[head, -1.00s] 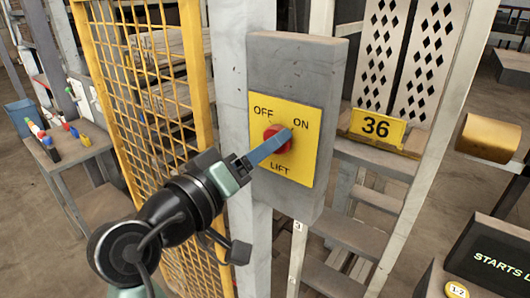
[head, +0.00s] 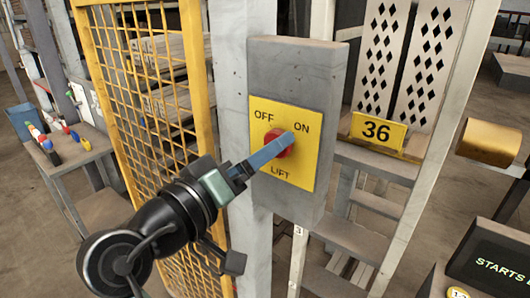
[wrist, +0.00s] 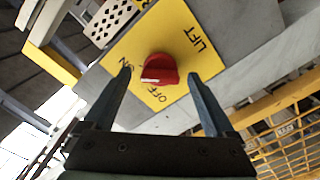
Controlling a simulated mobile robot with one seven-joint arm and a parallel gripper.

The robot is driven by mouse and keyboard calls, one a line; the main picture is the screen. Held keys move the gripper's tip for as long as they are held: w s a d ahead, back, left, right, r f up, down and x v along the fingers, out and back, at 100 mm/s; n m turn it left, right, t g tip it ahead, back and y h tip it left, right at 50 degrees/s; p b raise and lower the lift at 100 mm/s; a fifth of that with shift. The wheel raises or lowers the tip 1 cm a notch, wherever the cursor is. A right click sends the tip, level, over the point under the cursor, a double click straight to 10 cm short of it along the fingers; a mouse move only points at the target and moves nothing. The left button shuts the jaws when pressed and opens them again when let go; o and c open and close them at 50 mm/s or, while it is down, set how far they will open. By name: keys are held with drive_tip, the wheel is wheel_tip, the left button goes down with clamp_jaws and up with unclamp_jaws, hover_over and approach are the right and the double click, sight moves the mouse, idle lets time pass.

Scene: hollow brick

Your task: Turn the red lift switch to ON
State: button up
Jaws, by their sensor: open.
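The red lift switch (head: 287,150) is a round knob on a yellow plate (head: 297,180) marked OFF, ON and LIFT. The plate is on a grey box on a post. In the head view a blue finger of my gripper (head: 281,144) covers part of the knob. In the wrist view the knob (wrist: 160,66) lies between the two spread fingertips of my gripper (wrist: 159,74), with a gap on each side. One tip is by the ON label and the other is on the LIFT side. I cannot tell clearly which label the knob points to.
A yellow mesh fence (head: 150,130) stands left of the post, close to my arm. A rack with a yellow 36 sign (head: 377,131) is behind on the right. A dark display (head: 495,262) is at the lower right. A small table (head: 75,150) with coloured items is far left.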

drive_tip(key=b+v, duration=0.2)
drive_tip(key=v, duration=1)
drive_tip(key=w+d+r+t+y+p, duration=0.1)
drive_tip(key=w+d+r+t+y, duration=0.15)
drive_tip(key=r, duration=0.35)
drive_tip(key=w+d+r+t+y+p, duration=0.1)
drive_tip(key=w+r+t+y, duration=0.1)
drive_tip(key=r+t+y, duration=0.3)
drive_tip(key=s+d+r+t+y, duration=0.1)
drive_tip(key=s+d+r+t, duration=0.1)
drive_tip(key=s+r, duration=0.2)
drive_tip(key=s+d+r+m+t+y+p, duration=0.1)
drive_tip(key=s+r, duration=0.4)
drive_tip(key=r, duration=0.6)
drive_tip(key=shift+d+m+t+y, duration=0.3)
drive_tip(key=shift+d+t+y, duration=0.35)
drive_tip(key=shift+t, duration=0.5)
